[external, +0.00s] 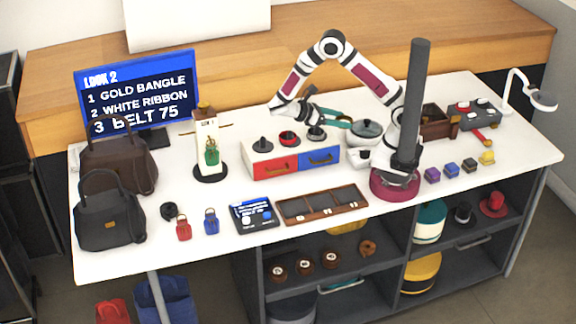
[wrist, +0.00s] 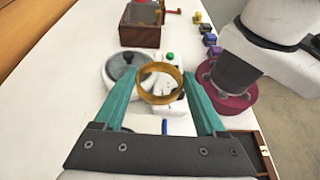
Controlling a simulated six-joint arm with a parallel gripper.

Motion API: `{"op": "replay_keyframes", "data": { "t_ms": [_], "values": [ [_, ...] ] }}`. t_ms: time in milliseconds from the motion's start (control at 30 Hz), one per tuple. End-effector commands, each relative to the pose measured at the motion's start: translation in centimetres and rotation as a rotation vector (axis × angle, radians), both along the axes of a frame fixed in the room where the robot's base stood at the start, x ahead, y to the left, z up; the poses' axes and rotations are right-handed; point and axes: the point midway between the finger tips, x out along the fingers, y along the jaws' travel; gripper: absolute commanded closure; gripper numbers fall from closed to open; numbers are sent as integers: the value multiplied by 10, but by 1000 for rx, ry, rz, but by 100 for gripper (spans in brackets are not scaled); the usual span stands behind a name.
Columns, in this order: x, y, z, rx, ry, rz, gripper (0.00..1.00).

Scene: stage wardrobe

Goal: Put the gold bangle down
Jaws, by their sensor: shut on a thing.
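The gold bangle (wrist: 160,100) is a plain ring held upright between the fingertips of my gripper (wrist: 161,80) in the wrist view. The teal fingers press on it from both sides. In the external view my gripper (external: 345,121) is above the table, just right of the box with the red and blue drawers and close to a round lidded pot (external: 366,129). I cannot make out the bangle clearly there. In the wrist view the pot (wrist: 128,66) lies beyond the left finger, below the held bangle.
A wooden box (external: 437,122) is at right. A compartment tray (external: 322,204) lies in front.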

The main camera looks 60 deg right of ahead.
Motion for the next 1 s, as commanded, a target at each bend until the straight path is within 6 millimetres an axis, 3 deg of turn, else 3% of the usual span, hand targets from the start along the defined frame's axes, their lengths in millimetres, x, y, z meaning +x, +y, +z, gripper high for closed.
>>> {"op": "replay_keyframes", "data": {
  "t_ms": [133,333,500,700,900,1000],
  "values": [
    [-39,39,-20,-2,2,-448,81],
    [-51,102,-30,-2,0,-1012,81],
    [-29,146,-28,-3,-3,-1491,81],
    [16,168,-26,-7,-3,-2008,81],
    [44,166,-29,-6,-2,-2294,81],
    [43,181,-39,-10,1,-2322,81]
  ]
}}
